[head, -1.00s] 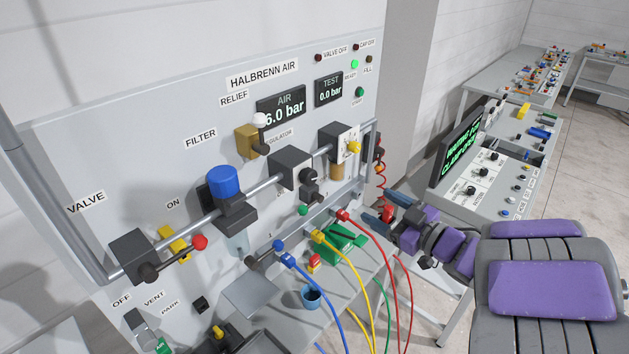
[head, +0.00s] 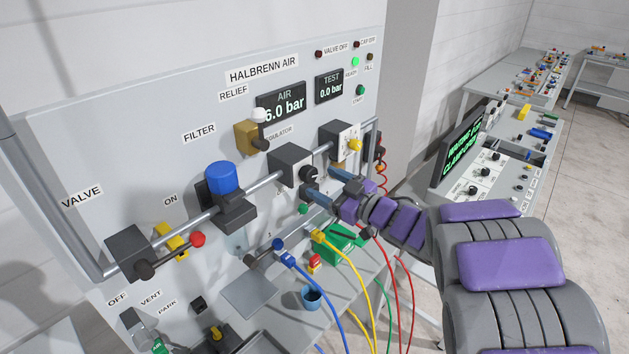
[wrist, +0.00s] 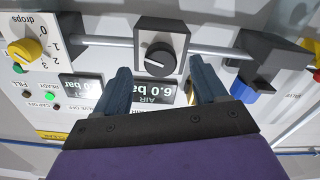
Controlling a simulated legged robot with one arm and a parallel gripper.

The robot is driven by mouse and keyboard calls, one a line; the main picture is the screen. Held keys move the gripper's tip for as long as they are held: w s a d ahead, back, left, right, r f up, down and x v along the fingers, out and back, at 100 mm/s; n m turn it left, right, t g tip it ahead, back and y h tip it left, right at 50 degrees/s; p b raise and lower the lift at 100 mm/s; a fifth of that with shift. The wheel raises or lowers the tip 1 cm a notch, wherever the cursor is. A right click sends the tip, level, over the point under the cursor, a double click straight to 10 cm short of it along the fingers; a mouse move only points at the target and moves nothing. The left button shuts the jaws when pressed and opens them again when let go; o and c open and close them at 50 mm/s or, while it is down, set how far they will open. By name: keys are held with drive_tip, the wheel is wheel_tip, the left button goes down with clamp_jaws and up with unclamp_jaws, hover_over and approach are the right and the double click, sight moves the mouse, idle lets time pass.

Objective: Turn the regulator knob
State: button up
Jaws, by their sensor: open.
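The regulator is a dark block on the panel's pipe, with a round black knob (head: 308,173) on its front. In the wrist view the knob (wrist: 160,60) has a pale pointer line and sits in the gap between my fingertips, beyond them. My gripper (head: 319,180) is open and empty, just in front of the knob. In the wrist view its two blue fingers (wrist: 161,66) lie left and right of the knob; I see no contact. The AIR display (head: 281,103) reads 6.0 bar, and the TEST display (head: 329,90) reads 0.0 bar.
A yellow dial knob (head: 354,145) is on the block to the right, and the blue-topped filter (head: 222,180) is to the left. Coloured hoses, including a yellow one (head: 345,260), hang below my gripper. A green box (head: 340,240) stands on the bench under it.

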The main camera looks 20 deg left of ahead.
sight(313, 177)
drive_tip(key=shift+x, duration=2.05)
drive_tip(key=shift+r, duration=0.1)
drive_tip(key=c, duration=1.1)
